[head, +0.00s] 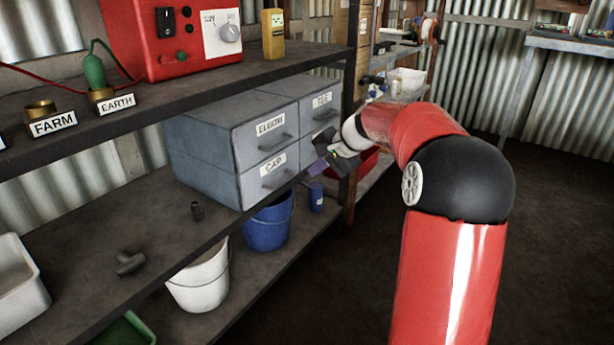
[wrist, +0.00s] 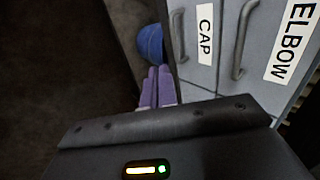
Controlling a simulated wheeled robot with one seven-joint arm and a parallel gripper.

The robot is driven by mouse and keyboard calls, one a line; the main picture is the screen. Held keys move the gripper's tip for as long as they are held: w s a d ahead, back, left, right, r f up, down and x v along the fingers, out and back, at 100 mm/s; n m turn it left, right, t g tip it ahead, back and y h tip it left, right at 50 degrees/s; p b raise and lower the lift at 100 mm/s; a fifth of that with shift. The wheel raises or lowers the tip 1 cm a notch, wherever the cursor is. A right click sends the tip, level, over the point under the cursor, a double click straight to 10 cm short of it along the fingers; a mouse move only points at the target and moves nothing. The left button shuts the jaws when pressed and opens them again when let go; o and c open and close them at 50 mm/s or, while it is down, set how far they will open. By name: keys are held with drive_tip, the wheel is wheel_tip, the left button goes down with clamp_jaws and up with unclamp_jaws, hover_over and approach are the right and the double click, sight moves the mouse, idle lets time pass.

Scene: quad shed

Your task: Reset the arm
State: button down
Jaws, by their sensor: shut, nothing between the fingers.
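My red arm reaches forward from the lower right in the head view. My gripper (head: 318,166) is in front of the grey drawer unit (head: 222,172), near its right-hand drawers. In the wrist view the purple fingers of my gripper (wrist: 157,86) lie side by side, shut with nothing between them. The drawers labelled CAP (wrist: 204,40) and ELBOW (wrist: 280,50) are to the right of the fingers there. The drawers look closed. I cannot tell the exact gap between the fingers and the drawer fronts.
A blue bucket (head: 268,228) and a white bucket (head: 200,285) stand on the lower shelf. Dark pipe fittings (head: 130,263) lie on the middle shelf (head: 90,240). A red unit (head: 180,40) stands on the top shelf. The dark floor (head: 550,260) at right is clear.

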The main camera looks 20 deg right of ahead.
drive_tip(key=s+a+r+n+g+h, duration=0.1)
drive_tip(key=s+a+r+n+h, duration=0.25)
drive_tip(key=s, duration=0.75)
drive_tip(key=s+a+f+n, duration=0.1)
drive_tip(key=s+n, duration=0.1)
drive_tip(key=s, duration=0.6)
drive_tip(key=s+a+f+n+h, duration=0.1)
drive_tip(key=s+a+f+n, duration=0.1)
drive_tip(key=s, duration=0.7)
drive_tip(key=s+a+f+n, duration=0.1)
drive_tip(key=s+a+n, duration=0.1)
drive_tip(key=s, duration=0.6)
drive_tip(key=shift+s+f+n+h+p, duration=0.25)
drive_tip(key=shift+n+h+p, duration=0.1)
drive_tip(key=shift+p, duration=0.1)
